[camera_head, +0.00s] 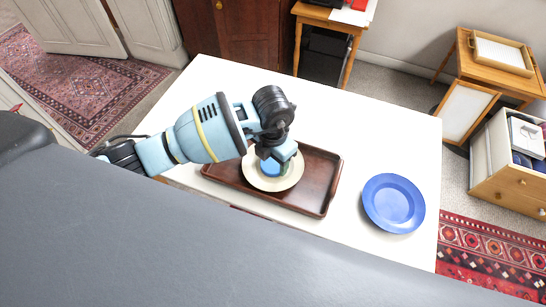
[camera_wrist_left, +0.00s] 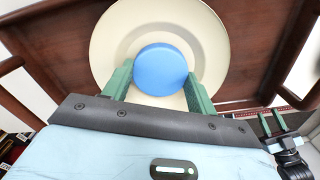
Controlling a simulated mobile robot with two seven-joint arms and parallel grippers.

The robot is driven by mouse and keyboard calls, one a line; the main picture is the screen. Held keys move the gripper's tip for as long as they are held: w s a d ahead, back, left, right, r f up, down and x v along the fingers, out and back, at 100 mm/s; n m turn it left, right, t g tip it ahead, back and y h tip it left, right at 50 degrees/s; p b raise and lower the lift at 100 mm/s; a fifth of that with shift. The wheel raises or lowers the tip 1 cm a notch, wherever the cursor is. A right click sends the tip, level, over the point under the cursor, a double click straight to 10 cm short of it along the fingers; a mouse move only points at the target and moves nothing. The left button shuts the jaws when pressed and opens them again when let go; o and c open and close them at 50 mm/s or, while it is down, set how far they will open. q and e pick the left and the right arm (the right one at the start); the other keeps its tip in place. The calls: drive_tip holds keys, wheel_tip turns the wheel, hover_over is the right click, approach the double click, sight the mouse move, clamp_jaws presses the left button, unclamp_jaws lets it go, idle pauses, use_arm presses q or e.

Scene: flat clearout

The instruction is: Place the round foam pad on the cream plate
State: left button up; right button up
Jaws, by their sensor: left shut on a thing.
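The round foam pad is a blue disc (camera_wrist_left: 161,69), between the green fingers of my left gripper (camera_wrist_left: 159,88) in the left wrist view. My left gripper (camera_head: 275,163) is shut on it. In the head view the pad (camera_head: 270,168) shows partly below the fingers, over the middle of the cream plate (camera_head: 260,184). I cannot tell whether it touches the plate. The cream plate also shows in the left wrist view (camera_wrist_left: 112,38), lying on a brown wooden tray. My right gripper (camera_wrist_left: 273,123) shows small at the lower right there, its green fingers apart.
The brown tray (camera_head: 318,182) has raised rims around the plate. A blue plate (camera_head: 393,203) lies on the white table (camera_head: 355,135) to the right. Free table surface lies behind and right of the tray. A grey surface fills the near foreground.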

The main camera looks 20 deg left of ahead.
sight(273, 162)
use_arm(q)
drive_tip(key=o, duration=0.6)
drive_tip(key=shift+o, duration=0.2)
wheel_tip(273, 162, up, 12)
drive_tip(key=p, duration=0.1)
drive_tip(key=shift+r, duration=0.1)
idle(0.3)
